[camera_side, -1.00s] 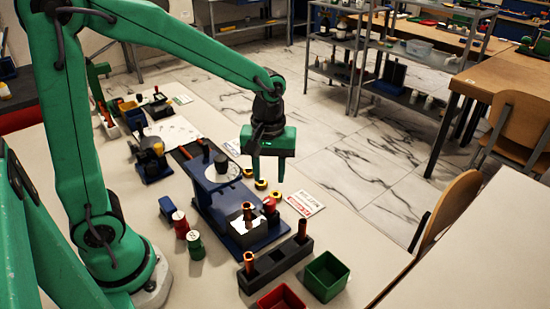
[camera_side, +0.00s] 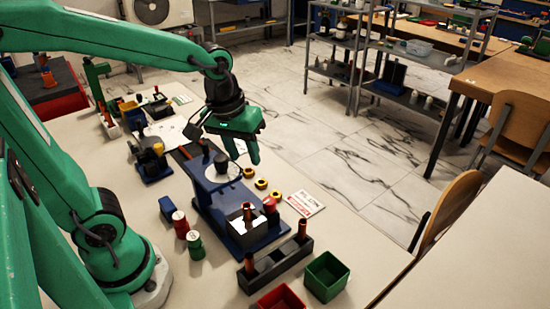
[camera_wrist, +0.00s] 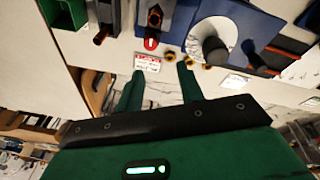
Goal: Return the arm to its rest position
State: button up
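My gripper (camera_side: 243,156) is green and hangs above the far end of the blue gauge rig (camera_side: 222,203), clear of it, in the side view. In the wrist view my gripper (camera_wrist: 157,80) shows two green fingers spread apart with nothing between them. The rig carries a white round plate with a dark cylinder (camera_side: 221,163) on it. A copper-coloured part (camera_side: 248,212) stands in the rig's near block. The rig also shows in the wrist view (camera_wrist: 235,30).
A dark rack (camera_side: 275,262) with copper-coloured parts stands near the front, beside a green bin (camera_side: 326,276) and a red bin (camera_side: 281,298). Several yellow-and-black rings and a printed card (camera_side: 305,203) lie right of the rig. Coloured cylinders (camera_side: 195,245) stand left of it.

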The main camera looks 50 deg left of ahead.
jog(key=s+a+r+m+t, duration=0.2)
jog(key=s+r+m+t, duration=0.1)
jog(key=s+m, duration=0.2)
jog(key=shift+s+r, duration=0.35)
jog(key=shift+s, duration=0.7)
